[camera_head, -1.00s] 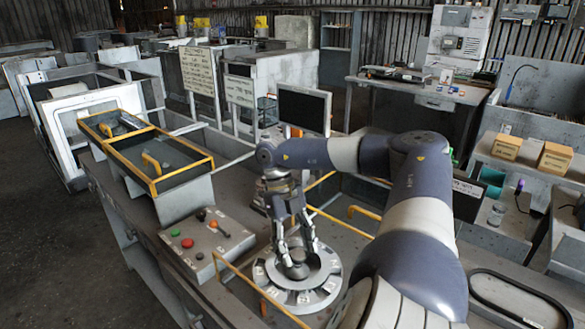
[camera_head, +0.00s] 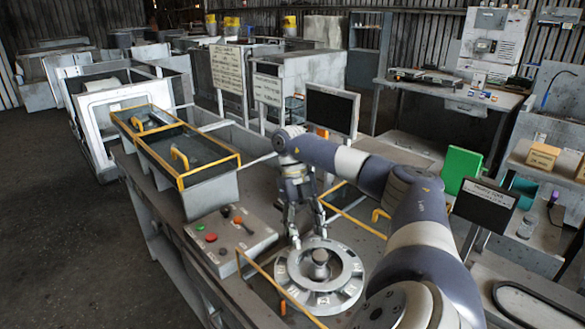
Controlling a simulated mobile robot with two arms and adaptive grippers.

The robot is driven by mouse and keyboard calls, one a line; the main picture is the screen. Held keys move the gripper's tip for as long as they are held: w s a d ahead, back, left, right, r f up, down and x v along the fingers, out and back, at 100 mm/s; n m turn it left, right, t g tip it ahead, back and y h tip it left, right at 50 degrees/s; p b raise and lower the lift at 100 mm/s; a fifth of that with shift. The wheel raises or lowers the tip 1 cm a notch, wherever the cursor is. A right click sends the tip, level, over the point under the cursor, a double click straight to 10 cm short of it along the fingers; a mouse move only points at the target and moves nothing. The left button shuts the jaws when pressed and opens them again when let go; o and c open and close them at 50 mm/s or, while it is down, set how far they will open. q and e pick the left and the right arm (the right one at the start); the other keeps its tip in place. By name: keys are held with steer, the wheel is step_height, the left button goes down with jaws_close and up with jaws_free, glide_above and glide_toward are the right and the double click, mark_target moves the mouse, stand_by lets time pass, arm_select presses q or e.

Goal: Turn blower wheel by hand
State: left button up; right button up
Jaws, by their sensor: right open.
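The blower wheel (camera_head: 348,292) is a round grey disc with marked segments around its rim and a raised hub (camera_head: 320,257) in its middle. It lies flat on the bench top. My right gripper (camera_head: 309,240) points down with its two fingers apart and nothing between them. Its fingertips show at the far side of the wheel, behind and slightly left of the hub. I cannot tell whether a fingertip touches the rim. My left gripper is not in view.
A control box with red and green buttons (camera_head: 222,240) sits left of the wheel. Yellow rails (camera_head: 283,292) run close beside the wheel. Yellow-edged bins (camera_head: 190,165) stand at the back left, and a dark monitor (camera_head: 332,109) stands behind.

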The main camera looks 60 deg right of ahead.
steer(key=w+d, duration=0.3)
steer(key=w, duration=0.3)
steer(key=shift+d, duration=0.15)
stand_by(0.3)
steer(key=shift+r, duration=0.1)
stand_by(0.5)
